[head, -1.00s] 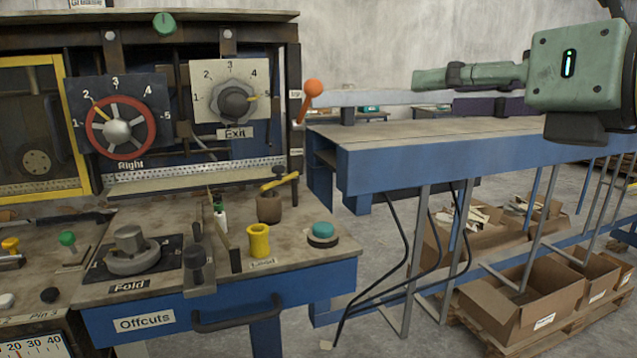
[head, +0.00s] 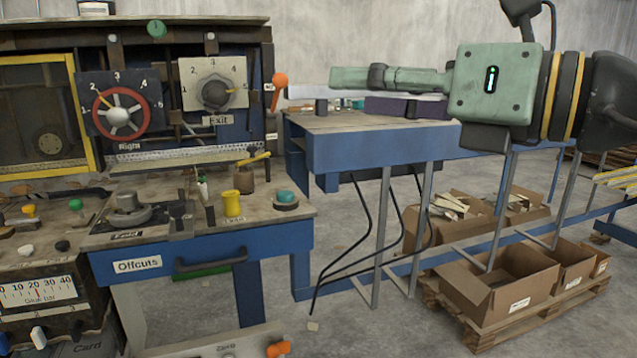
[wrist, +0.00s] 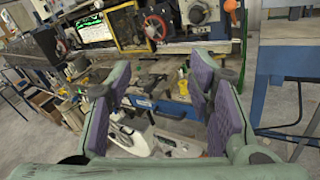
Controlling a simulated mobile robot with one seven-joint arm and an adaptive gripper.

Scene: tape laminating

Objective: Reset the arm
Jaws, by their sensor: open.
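My gripper (wrist: 160,105) is open and empty in the wrist view, with its two purple-padded fingers spread apart. Through the gap I see the machine's bench and the floor-level white unit below it. In the head view, my green arm (head: 495,85) stretches level across the upper right, in front of the blue table. A green finger link (head: 388,78) points left, and a purple pad shows below it. The gripper appears clear of the machine and touches nothing that I can see.
The machine bench (head: 150,215) with dials, knobs and an Offcuts drawer (head: 200,262) stands at the left. An orange-tipped lever (head: 279,80) sticks out at its right. A blue table (head: 385,148) runs behind my arm. Cardboard boxes (head: 500,295) stand on a pallet at lower right.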

